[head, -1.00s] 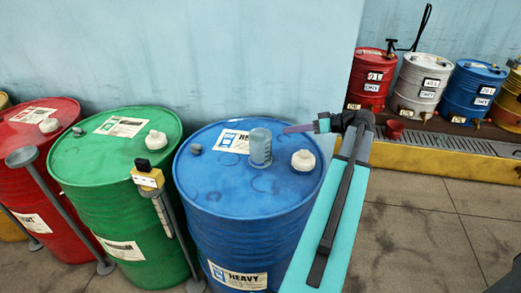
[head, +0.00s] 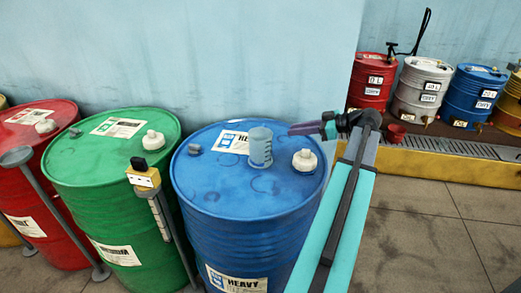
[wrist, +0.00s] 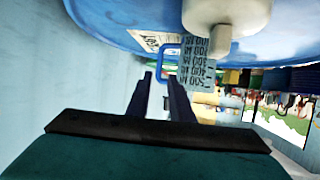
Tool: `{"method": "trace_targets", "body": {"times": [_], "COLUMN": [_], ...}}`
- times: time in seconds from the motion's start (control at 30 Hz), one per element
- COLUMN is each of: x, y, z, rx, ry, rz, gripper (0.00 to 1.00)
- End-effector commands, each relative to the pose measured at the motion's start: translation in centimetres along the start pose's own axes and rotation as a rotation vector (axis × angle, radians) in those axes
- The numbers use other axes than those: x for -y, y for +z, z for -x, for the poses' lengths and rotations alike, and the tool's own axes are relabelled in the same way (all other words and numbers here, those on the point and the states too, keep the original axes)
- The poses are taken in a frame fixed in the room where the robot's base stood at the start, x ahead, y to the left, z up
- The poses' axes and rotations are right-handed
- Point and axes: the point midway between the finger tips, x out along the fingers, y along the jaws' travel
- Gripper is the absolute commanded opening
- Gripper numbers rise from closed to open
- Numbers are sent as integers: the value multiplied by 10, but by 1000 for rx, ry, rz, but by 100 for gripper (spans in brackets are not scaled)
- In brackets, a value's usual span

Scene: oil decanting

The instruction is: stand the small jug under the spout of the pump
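The small jug (head: 260,150), a translucent blue-grey measuring cup, stands upright on top of the blue drum. In the wrist view the jug (wrist: 196,68) shows printed volume marks, and its blue handle (wrist: 160,51) faces my gripper. My gripper (head: 291,129) is at the jug's right, at about its upper height. In the wrist view its two dark fingers (wrist: 160,77) are apart, empty, just short of the handle. The pump (head: 392,49) looks to be the dark fitting with a tall lever on the small red drum at the back right; its spout is too small to make out.
The blue drum (head: 235,220) has a white cap (head: 304,161) close to the jug's right. A green drum (head: 110,210) stands left. Small drums stand behind a grated ledge with a yellow front (head: 470,170); a small red cup (head: 396,132) is there. Floor between is clear.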

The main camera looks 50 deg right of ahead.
Motion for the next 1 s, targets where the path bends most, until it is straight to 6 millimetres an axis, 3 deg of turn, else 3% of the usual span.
{"method": "trace_targets", "body": {"times": [0.37, 0.8, 1.0], "x": [0, 0, 0], "y": [-1, -1, -1], "z": [-9, -69, -85], "rx": [0, 0, 0], "ry": [0, -2, 0], "rz": [-1, -1, -1], "gripper": [20, 20, 20]}}
